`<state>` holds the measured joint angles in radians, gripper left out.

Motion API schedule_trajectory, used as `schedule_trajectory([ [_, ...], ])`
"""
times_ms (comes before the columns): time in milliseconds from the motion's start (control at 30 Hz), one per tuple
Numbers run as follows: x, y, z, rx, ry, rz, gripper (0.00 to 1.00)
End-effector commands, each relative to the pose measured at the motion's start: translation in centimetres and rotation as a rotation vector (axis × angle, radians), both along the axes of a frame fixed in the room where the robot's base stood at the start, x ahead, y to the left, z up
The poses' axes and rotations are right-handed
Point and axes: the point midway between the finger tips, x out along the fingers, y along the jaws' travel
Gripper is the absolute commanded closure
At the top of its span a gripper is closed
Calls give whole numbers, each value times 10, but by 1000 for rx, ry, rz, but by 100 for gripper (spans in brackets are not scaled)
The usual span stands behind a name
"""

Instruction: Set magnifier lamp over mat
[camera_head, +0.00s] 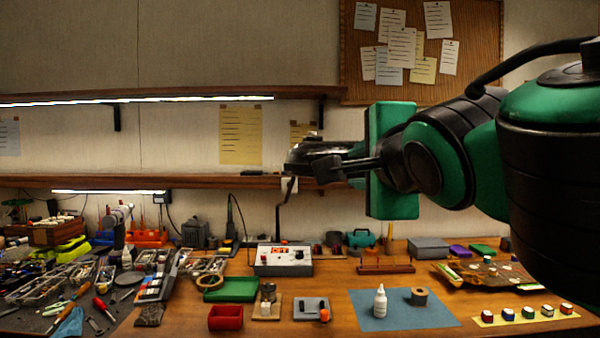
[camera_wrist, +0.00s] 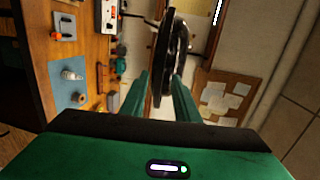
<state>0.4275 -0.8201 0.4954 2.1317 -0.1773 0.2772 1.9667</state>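The magnifier lamp (camera_head: 308,154) has a dark round head, seen nearly edge-on at shelf height, with a thin bent arm running down behind the control box. It also shows in the wrist view (camera_wrist: 174,50). My gripper (camera_wrist: 161,78) is at the lamp head. Its two green fingers are apart, with the near rim between them and small gaps showing on both sides. In the head view the gripper (camera_head: 338,166) overlaps the head. The blue mat (camera_head: 375,319) lies on the bench lower right of the lamp; the lamp head is not above it. It also shows in the wrist view (camera_wrist: 58,88).
A white bottle (camera_head: 380,301) and a dark spool (camera_head: 419,296) stand on the mat. A control box (camera_head: 283,262) stands near the lamp's arm. A wooden shelf (camera_head: 230,181) runs behind the lamp head. A yellow strip (camera_head: 525,316) with several small jars lies right of the mat.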

Motion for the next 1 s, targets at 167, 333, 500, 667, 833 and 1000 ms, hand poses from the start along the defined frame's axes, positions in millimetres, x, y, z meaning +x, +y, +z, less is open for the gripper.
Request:
schedule_trajectory([
  [167, -30, 0, 5, 0, -2, 3, 72],
  [333, -46, -2, 7, 0, -1, 0, 72],
  [500, -52, -2, 9, -1, -4, -1, 72],
  [667, -53, -2, 9, -2, -5, 0, 72],
  [833, -50, -11, 4, -19, 11, -9, 100],
  [1000, -35, -73, -37, -148, 141, -64, 100],
])
